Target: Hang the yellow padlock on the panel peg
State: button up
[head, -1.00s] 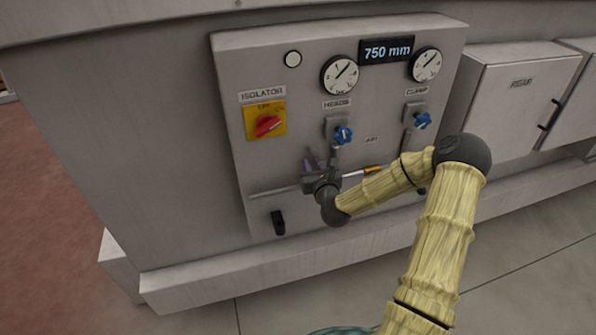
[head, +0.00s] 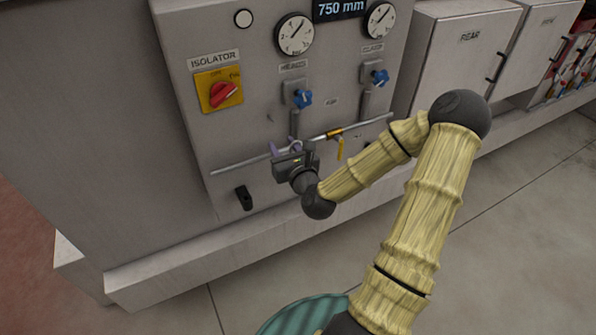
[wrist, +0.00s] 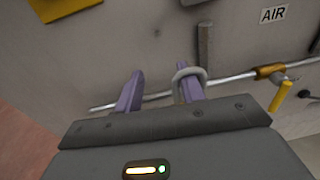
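My gripper (head: 284,147) is in front of the lower panel, by the thin horizontal pipe. In the wrist view its two purple fingers (wrist: 158,88) stand apart with nothing visible clamped between them. A grey loop (wrist: 190,74) shows around or against the right finger. I cannot tell whether it is a padlock shackle or a fitting, and anything below it is hidden by the gripper. No yellow padlock body can be made out. A black fitting (head: 243,198) sticks out low on the panel (head: 185,125), left of the gripper; I cannot tell whether it is the peg.
The pipe (head: 240,163) crosses the panel and carries a yellow lever (head: 340,149), also in the wrist view (wrist: 280,97). Above are blue valve knobs (head: 303,98) and the red and yellow isolator switch (head: 221,91). Grey cabinets (head: 455,65) stand at right.

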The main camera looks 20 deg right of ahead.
jog(key=s+p, duration=0.1)
jog(key=p, duration=0.5)
jog(key=shift+s+d+r, duration=0.15)
jog(key=shift+s+d, duration=0.05)
jog(key=shift+s, duration=0.2)
jog(key=s+f+p, duration=0.1)
jog(key=s+p, duration=0.5)
jog(key=p, duration=0.2)
jog(key=shift+s+p, duration=0.3)
jog(key=shift+s, duration=0.05)
jog(key=shift+s, duration=0.15)
